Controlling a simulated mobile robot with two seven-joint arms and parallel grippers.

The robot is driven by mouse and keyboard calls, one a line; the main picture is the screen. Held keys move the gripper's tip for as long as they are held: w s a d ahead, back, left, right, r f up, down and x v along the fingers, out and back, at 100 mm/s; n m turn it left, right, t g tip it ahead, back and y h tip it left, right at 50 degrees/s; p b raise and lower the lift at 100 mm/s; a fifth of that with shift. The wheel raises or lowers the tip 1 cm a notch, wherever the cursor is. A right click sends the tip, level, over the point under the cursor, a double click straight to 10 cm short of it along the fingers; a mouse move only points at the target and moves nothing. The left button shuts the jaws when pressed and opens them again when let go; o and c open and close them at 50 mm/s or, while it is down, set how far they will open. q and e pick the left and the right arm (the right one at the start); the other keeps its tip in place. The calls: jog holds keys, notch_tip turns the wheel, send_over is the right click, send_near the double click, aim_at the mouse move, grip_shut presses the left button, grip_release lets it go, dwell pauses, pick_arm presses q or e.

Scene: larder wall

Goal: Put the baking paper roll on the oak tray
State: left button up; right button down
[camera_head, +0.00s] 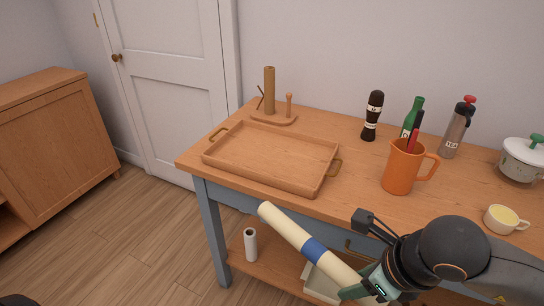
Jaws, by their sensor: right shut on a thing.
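The baking paper roll (286,227) is a long cream tube with a blue band. My right gripper (362,284) is shut on its lower end, and the roll tilts up to the left in front of the table's front edge. The gripper hides that lower end. The oak tray (262,178) lies on the left part of the wooden table, behind and left of the roll. It is a shallow rectangle with a handle at each end and looks empty. The roll is apart from the tray. My left gripper is not in view.
A paper towel holder (269,92) stands behind the tray. To the right are an orange jug (402,168), a pepper mill (372,117), a green bottle (412,118), a grey flask (456,130), a white pot (522,160) and a cup (503,219). A white cylinder (250,245) stands on the lower shelf.

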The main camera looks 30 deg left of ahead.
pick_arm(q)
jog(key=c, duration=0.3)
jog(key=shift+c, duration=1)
pick_arm(e)
jog(key=s+d+f+n+g+h, duration=0.1)
jog(key=s+d+f+n+g, duration=0.1)
jog(key=d+f+n, duration=0.5)
jog(key=s+d+f+n+g+h, duration=0.2)
jog(key=d+f+n+g, duration=0.2)
jog(key=d+n, duration=0.9)
notch_tip(320, 180, down, 4)
jog(key=shift+d+r+n+g, duration=0.15)
jog(key=shift+r+n+g, duration=0.2)
jog(key=shift+n, duration=0.85)
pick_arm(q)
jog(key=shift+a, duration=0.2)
pick_arm(e)
jog(key=shift+w+f, duration=0.1)
